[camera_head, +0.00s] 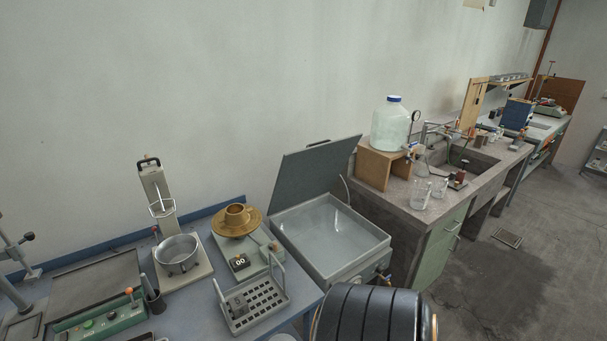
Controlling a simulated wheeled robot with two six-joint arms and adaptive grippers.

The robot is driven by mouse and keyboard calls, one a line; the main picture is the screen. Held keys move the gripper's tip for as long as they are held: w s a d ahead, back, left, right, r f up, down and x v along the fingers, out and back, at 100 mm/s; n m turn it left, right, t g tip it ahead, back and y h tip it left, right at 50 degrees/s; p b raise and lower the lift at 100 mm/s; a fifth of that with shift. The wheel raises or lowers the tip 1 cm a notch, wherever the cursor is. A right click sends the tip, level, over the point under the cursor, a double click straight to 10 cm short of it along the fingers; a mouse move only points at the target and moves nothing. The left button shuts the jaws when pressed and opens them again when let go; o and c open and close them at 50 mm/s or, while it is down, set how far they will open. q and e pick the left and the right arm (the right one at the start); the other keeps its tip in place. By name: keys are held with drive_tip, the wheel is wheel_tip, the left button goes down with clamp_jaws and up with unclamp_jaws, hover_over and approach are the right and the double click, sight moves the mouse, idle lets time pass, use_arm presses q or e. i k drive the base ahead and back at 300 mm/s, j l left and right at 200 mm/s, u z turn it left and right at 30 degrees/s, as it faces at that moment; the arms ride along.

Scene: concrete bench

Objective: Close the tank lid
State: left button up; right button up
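A tap shows at the tank's front right corner. Neither of my grippers is in view, so I cannot see whether they are open or shut.
Left of the tank stand a balance with a brass dish (237,222), a slotted rack (254,303) and a metal pot (177,254). A dark ribbed drum-like object (372,318) is at the front.

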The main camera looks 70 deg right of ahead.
sight(311, 172)
drive_tip(key=z, duration=2.35)
